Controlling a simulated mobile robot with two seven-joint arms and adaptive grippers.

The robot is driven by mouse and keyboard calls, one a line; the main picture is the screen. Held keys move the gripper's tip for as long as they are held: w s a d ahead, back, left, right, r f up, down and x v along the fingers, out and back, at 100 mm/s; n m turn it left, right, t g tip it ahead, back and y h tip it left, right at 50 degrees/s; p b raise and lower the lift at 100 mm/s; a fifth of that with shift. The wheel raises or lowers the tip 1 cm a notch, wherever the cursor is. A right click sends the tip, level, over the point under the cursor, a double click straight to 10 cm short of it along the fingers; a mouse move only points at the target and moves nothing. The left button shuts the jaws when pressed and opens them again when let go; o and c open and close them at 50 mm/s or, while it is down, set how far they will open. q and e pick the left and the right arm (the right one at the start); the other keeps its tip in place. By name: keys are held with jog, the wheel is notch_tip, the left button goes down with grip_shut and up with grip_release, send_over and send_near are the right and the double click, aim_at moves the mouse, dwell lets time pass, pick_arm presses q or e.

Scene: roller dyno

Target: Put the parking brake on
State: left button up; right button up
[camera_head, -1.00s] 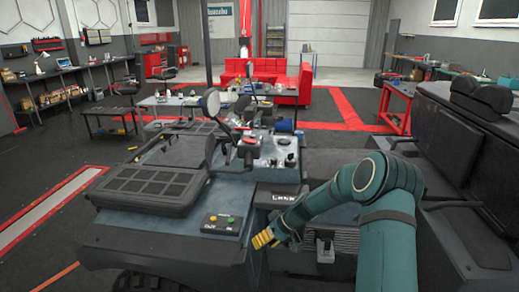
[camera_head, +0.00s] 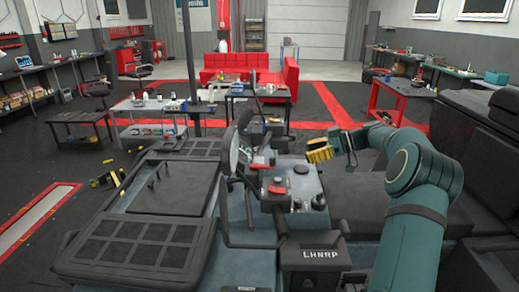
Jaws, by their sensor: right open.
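The vehicle's grey control console (camera_head: 296,205) is in the middle of the head view. It carries a red switch (camera_head: 277,188), a red-topped part (camera_head: 262,161) behind it and black knobs (camera_head: 302,167). Nearer is a black selector housing (camera_head: 315,254) marked with gear letters. I cannot tell for sure which control is the parking brake. My right gripper (camera_head: 320,150), with yellow fingertips, is open and empty, raised beyond and to the right of the console, apart from the controls. My left gripper is not in view.
A steering wheel (camera_head: 234,150) stands left of the console, by the black hood panels. Dark seats (camera_head: 490,150) are at the right. Work tables and a red sofa (camera_head: 240,66) stand farther back.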

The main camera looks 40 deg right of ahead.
aim_at(273, 157)
jog(key=x, duration=0.4)
jog(key=p+x, duration=0.1)
jog(key=x, duration=0.3)
jog(key=p+x, duration=0.1)
jog(key=x, duration=0.4)
jog(key=shift+w+a+r, duration=0.1)
jog(key=shift+r, duration=0.3)
grip_shut()
